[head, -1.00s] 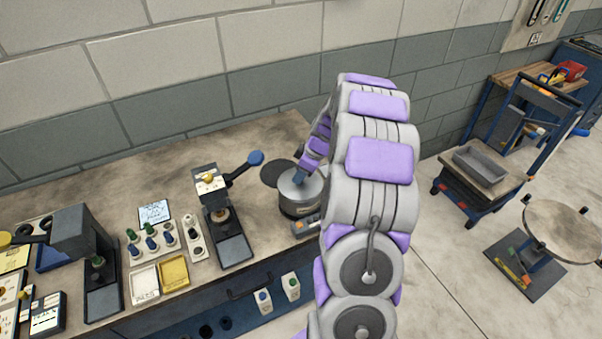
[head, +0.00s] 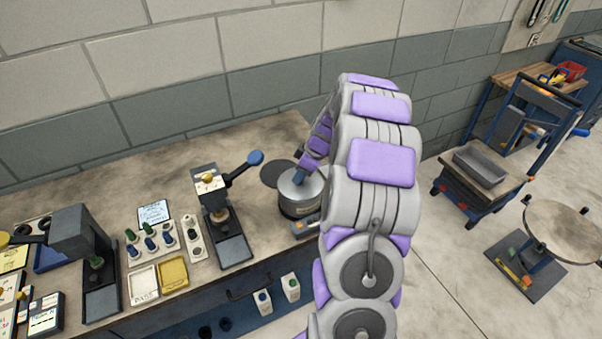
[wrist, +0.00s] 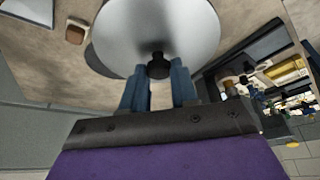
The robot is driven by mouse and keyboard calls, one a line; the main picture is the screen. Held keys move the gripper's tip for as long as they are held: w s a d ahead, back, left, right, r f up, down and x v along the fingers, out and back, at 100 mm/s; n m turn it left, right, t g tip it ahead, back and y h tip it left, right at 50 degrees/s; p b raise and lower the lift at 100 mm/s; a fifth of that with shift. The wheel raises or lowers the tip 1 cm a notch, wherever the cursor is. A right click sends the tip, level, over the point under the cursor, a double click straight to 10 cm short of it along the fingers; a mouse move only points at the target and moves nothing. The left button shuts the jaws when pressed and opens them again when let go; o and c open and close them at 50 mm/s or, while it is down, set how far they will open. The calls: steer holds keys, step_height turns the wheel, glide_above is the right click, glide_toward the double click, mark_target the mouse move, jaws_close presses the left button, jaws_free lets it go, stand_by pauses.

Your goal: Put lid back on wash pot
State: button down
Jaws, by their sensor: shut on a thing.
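The wash pot (head: 300,209) is a dark grey round pot with a pale label, near the right end of the bench. The round silver lid (head: 292,190) is over its mouth and looks level; I cannot tell whether it rests fully on the rim. In the wrist view the lid (wrist: 160,25) fills the top centre, with a black knob (wrist: 158,66) at its middle. My gripper (wrist: 158,78) has blue fingers shut around this knob. In the head view my gripper (head: 300,177) reaches down onto the lid, partly hidden by my arm.
A lever press (head: 216,205) with a blue-knobbed handle stands to the left. A small grey device (head: 305,226) sits in front of the pot. The bench (head: 265,140) is clear toward the wall.

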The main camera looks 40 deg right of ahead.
steer(key=c, duration=0.8)
jaws_free()
steer(key=shift+o, duration=0.3)
steer(key=o, duration=0.4)
steer(key=shift+o, duration=0.2)
steer(key=shift+r, duration=0.1)
steer(key=shift+r+p, duration=0.55)
steer(key=shift+r, duration=2.85)
steer(key=shift+c, duration=0.5)
